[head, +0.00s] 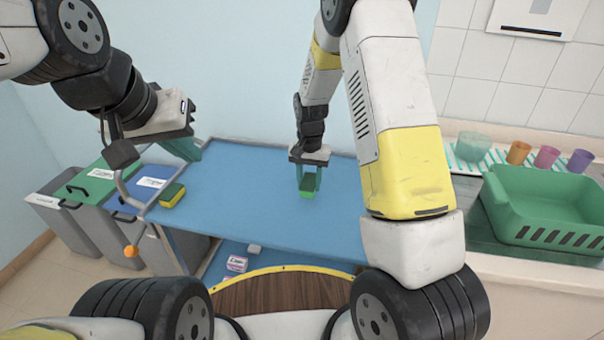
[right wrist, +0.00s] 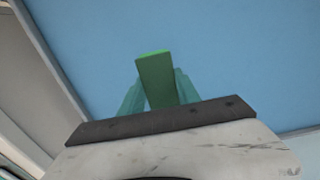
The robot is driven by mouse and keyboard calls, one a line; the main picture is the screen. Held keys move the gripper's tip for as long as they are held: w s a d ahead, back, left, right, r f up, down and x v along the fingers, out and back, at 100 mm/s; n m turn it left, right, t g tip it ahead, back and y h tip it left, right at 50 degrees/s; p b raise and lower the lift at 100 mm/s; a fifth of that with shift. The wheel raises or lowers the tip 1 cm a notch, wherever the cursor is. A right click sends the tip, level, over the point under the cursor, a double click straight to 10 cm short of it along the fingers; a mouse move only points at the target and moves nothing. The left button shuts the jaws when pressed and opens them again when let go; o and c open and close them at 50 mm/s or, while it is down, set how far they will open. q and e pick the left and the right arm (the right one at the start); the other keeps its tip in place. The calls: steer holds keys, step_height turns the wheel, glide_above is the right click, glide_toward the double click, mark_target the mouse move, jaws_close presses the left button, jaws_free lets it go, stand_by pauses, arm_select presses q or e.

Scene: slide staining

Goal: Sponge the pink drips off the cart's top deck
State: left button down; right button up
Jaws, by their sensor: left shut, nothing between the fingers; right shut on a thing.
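The cart's blue top deck (head: 245,190) fills the middle of the head view and shows under the gripper in the right wrist view (right wrist: 230,50). I see no pink drips on its visible parts; my right arm hides some of it. My right gripper (head: 308,184) points down at the deck, shut on a green sponge (head: 306,194). The sponge shows between the teal fingers in the right wrist view (right wrist: 156,78). I cannot tell whether it touches the deck. My left gripper (head: 188,149) is shut and empty above the deck's far left corner.
A yellow-and-green sponge (head: 172,196) lies at the deck's left end. Bins with green (head: 97,178) and blue (head: 128,200) lids stand left. A small box (head: 236,264) is on the lower shelf. A green basket (head: 545,205) and several coloured cups are on the right counter.

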steer(key=shift+r, duration=1.5)
